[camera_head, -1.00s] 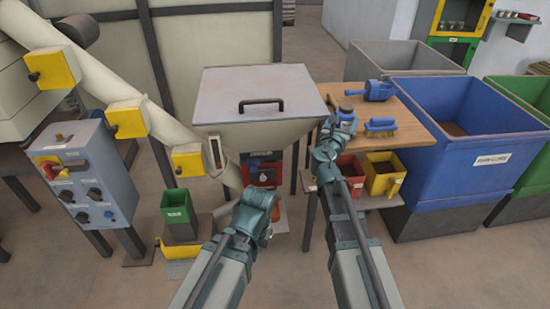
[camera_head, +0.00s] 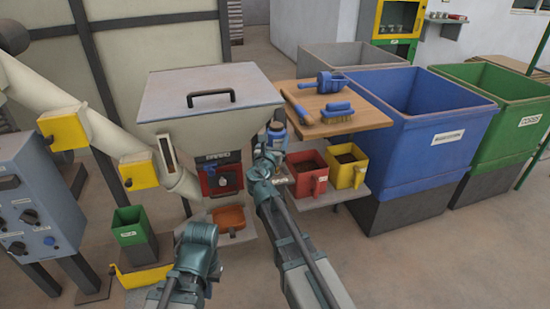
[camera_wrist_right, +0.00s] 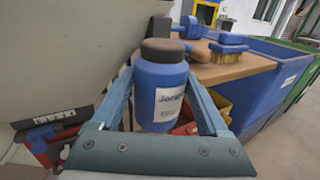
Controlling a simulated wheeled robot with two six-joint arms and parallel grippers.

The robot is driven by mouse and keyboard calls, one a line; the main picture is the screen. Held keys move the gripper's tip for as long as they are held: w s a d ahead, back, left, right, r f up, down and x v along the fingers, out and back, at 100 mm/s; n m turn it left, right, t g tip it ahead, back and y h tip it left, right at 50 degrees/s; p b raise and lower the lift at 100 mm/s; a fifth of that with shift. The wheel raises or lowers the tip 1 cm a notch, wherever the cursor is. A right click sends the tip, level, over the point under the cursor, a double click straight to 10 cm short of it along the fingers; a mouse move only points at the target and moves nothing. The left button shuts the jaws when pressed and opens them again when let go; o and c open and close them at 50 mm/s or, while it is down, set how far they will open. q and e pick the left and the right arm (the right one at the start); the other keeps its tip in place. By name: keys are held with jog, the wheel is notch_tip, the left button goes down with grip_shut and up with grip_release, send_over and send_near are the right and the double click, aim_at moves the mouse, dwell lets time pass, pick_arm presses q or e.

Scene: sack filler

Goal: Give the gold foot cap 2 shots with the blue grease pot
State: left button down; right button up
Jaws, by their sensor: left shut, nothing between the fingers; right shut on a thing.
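My right gripper (camera_head: 272,150) is shut on the blue grease pot (camera_head: 277,132), a blue jar with a dark cap and white label. The pot (camera_wrist_right: 160,83) stands upright between the fingers (camera_wrist_right: 162,105) in the right wrist view. It is held beside the hopper, at the left edge of the wooden table. My left gripper (camera_head: 199,250) is low in front of the hopper, shut and empty; its fingertips are hard to make out. Yellow housings (camera_head: 139,171) (camera_head: 64,129) sit along the sloping tube; I cannot tell which part, if any, is the gold foot cap.
The wooden table (camera_head: 365,117) holds a blue scoop (camera_head: 326,82), a brush (camera_head: 337,112) and a wooden-handled tool (camera_head: 298,106). Red (camera_head: 307,172) and yellow (camera_head: 347,166) bins sit below it. The hopper (camera_head: 211,92) and grey control box (camera_head: 38,210) stand left. Blue (camera_head: 420,150) and green (camera_head: 510,135) crates stand right.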

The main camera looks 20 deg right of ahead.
aim_at(276, 170)
pick_arm(q)
jog(key=shift+f, duration=0.7)
pick_arm(e)
jog(key=shift+f, duration=0.7)
pick_arm(q)
jog(key=shift+f, duration=0.1)
